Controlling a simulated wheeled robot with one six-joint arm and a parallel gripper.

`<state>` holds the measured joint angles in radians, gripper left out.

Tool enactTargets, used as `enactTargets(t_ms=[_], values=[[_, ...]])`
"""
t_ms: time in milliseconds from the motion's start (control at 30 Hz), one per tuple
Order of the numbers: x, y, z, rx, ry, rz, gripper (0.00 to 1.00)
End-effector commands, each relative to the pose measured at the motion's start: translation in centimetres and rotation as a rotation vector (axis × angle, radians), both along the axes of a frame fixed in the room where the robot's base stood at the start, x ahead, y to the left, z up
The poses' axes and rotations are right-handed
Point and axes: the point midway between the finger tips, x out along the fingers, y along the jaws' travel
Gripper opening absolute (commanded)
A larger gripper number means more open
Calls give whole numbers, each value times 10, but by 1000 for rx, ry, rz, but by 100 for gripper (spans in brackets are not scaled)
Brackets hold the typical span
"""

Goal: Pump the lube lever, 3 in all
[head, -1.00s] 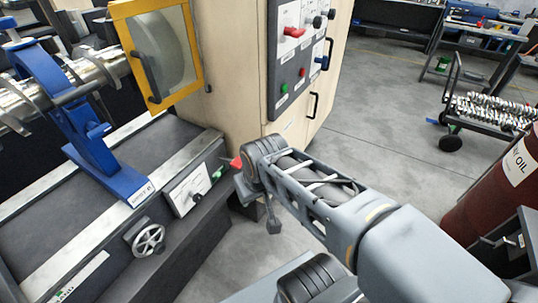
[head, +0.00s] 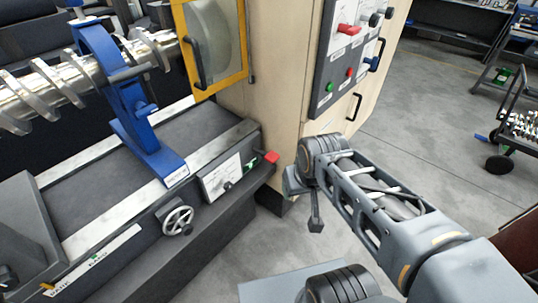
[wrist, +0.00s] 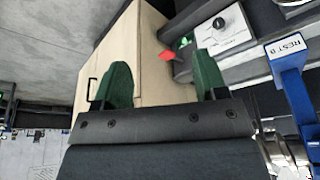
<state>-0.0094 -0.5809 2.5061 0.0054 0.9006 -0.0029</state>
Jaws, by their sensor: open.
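A small red lever handle (head: 271,157) sticks out at the end of a panel with a white dial plate (head: 222,177) on the machine bed's side. It also shows in the wrist view (wrist: 166,56), beyond and between my fingertips. In the head view my arm's links hide most of the gripper.
A beige cabinet (head: 270,85) with a yellow-framed window stands behind. Open floor (head: 420,160) lies right; a cart (head: 515,130) stands there.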

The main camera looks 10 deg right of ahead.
Motion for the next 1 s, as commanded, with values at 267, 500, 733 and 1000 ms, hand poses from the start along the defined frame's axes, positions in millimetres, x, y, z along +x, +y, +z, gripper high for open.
enactTargets(t_ms=[267,500,733,1000], values=[[0,0,0,0,0,0,39],[0,0,0,0,0,0,16],[0,0,0,0,0,0,0],[0,0,0,0,0,0,0]])
